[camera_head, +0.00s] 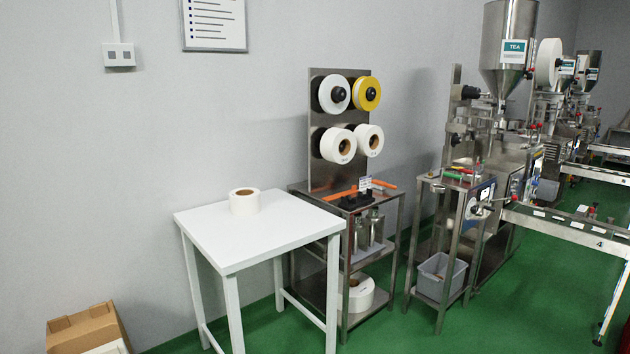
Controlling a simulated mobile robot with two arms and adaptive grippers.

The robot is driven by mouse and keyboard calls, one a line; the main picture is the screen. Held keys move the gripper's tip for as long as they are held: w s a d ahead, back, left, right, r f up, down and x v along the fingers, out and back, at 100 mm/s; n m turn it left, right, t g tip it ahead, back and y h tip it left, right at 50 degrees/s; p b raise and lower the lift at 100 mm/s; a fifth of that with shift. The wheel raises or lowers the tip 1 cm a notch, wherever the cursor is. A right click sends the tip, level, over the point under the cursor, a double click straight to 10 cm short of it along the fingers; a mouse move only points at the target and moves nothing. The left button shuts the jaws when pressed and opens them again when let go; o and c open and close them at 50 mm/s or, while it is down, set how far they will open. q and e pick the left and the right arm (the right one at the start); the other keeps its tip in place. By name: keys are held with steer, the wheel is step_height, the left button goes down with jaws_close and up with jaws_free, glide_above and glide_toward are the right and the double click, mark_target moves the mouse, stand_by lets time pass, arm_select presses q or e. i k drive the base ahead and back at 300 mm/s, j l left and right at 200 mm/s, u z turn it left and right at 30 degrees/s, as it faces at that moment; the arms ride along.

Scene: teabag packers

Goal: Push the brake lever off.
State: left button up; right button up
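No part I can surely tell as the brake lever shows. The nearest tea packing machine (510,175) stands right of centre, a steel frame under a hopper (508,45) marked TEA. A white reel (548,63) is mounted beside the hopper. A black hub (470,92) without a reel sits on the machine's upright plate. Small red-tipped handles show on the machine, one (529,74) near the reel and one (507,200) near the front panel; they are too small to tell what each does. Neither of my grippers is in view.
A white table (205,228) with a paper roll (244,201) stands in front. Behind it is a steel rack (320,172) with several reels. A small tool stand (425,200) holds a grey bin (441,277). A conveyor (570,226) extends right. Green floor (395,325) is open in front.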

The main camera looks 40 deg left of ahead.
mark_target(514, 198)
steer(key=i+j+u, duration=0.1)
steer(key=i+u, duration=0.9)
steer(key=i+l, duration=0.2)
steer(key=i, duration=0.2)
steer(key=i+l, duration=0.15)
steer(key=i, duration=0.3)
steer(key=u, duration=0.05)
